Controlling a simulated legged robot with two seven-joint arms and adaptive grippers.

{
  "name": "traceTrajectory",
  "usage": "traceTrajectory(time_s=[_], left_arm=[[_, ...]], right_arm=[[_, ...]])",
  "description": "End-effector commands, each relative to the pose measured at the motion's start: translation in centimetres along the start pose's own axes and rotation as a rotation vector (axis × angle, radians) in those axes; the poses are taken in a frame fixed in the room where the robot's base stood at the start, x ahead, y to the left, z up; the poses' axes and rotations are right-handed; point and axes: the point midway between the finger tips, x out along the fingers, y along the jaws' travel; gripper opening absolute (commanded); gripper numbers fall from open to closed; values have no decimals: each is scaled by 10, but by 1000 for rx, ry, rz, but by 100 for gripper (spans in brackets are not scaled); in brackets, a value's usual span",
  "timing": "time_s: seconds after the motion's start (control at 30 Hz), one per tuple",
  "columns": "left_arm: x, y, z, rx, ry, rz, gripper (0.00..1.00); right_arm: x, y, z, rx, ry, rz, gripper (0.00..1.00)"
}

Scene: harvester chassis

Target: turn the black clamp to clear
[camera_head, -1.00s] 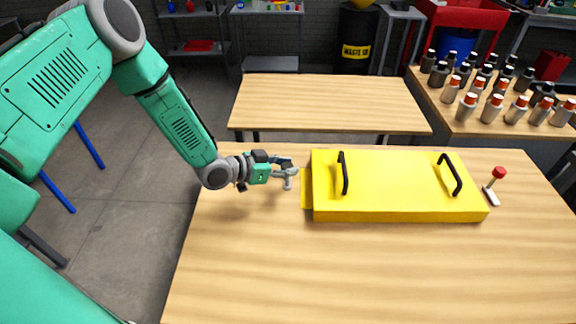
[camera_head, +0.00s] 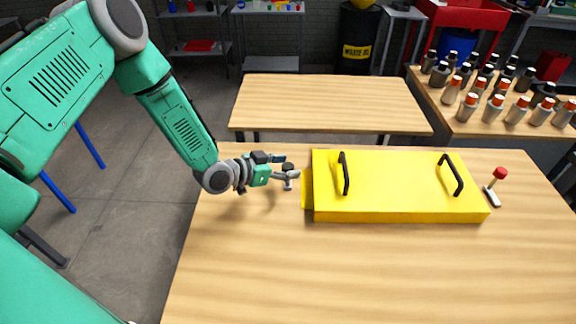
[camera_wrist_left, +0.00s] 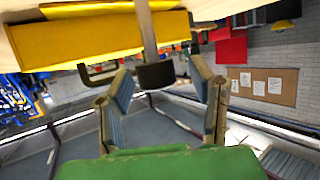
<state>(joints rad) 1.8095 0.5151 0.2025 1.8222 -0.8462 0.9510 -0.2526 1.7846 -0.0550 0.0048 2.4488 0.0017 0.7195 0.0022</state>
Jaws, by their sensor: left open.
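The black clamp (camera_head: 288,167) stands at the left end of the yellow harvester chassis (camera_head: 400,187), with a black knob on a grey metal part. In the left wrist view the clamp's grey bar ends in its black knob (camera_wrist_left: 155,76), between and just beyond my fingertips. My left gripper (camera_head: 281,166) is open at the clamp, with a finger on either side of the knob. Its spread fingers (camera_wrist_left: 163,78) show in the wrist view, with a gap to the knob on each side. My right gripper is not in view.
The chassis has two black handles (camera_head: 343,173) on top. A red-knobbed clamp (camera_head: 499,174) stands at its right end. The front of the wooden table (camera_head: 380,275) is clear. Several bottles stand on a table at the back right, and an empty table (camera_head: 330,100) is behind.

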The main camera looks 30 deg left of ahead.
Motion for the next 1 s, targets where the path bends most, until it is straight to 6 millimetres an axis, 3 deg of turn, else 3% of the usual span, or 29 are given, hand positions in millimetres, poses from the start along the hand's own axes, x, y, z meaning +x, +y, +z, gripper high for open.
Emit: traceTrajectory(time_s=[0.5, 0.7, 1.0], left_arm=[[-96, -2, 0, -4, 1, -3, 50], [-112, -2, 1, -2, 0, -2, 50], [-114, -2, 1, -1, 0, -1, 50]], right_arm=[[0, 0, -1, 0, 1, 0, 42], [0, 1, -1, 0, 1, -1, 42], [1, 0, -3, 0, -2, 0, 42]])
